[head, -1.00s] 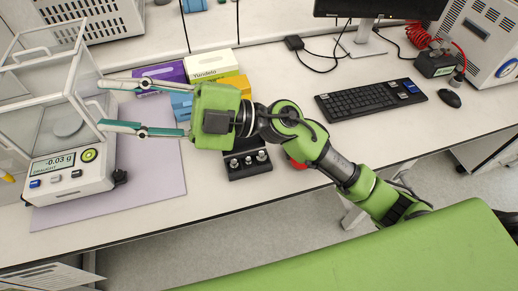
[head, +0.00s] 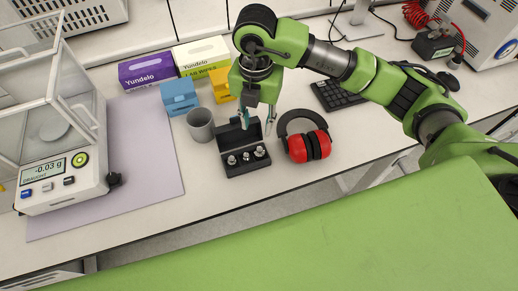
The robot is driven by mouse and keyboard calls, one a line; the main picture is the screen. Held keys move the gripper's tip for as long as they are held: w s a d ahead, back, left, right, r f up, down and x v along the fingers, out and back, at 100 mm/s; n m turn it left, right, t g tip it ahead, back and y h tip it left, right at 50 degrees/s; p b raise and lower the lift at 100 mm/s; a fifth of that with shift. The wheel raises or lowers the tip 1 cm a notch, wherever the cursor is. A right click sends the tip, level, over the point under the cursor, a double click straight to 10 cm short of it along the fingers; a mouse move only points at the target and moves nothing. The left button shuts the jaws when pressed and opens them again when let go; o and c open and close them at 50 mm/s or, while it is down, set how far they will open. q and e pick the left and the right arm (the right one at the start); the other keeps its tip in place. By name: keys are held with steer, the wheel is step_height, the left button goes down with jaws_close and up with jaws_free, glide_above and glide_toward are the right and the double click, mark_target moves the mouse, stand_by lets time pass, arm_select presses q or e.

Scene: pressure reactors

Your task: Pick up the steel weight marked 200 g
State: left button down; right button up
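Three steel weights (head: 246,156) stand in a row in the front of a black weight box (head: 247,170) with its lid up. Their markings are too small to read, so I cannot tell which is the 200 g one. My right gripper (head: 258,126) points down above the back of the box, its two teal fingers spread apart with nothing between them. It is apart from the weights. My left gripper is not in view.
Red ear defenders (head: 310,146) lie close to the right of the box, and a grey cup (head: 201,125) stands to its left. A balance (head: 62,185) on a lilac mat (head: 150,165) is at the left. Glove boxes (head: 146,70) stand behind. The bench front edge is clear.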

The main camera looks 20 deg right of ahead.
steer(key=p, duration=0.1)
glide_above(260, 149)
steer(key=f, duration=0.5)
steer(key=shift+w+a+f, duration=0.3)
steer(key=shift+f, duration=0.05)
steer(key=shift+s+d+f+p, duration=0.1)
steer(key=shift+f+p, duration=0.2)
steer(key=shift+p, duration=0.2)
steer(key=f+p, duration=0.2)
steer(key=f, duration=0.1)
steer(key=shift+s+d+f, duration=0.15)
steer(key=shift+d+f, duration=0.05)
steer(key=shift+f, duration=0.6)
jaws_close()
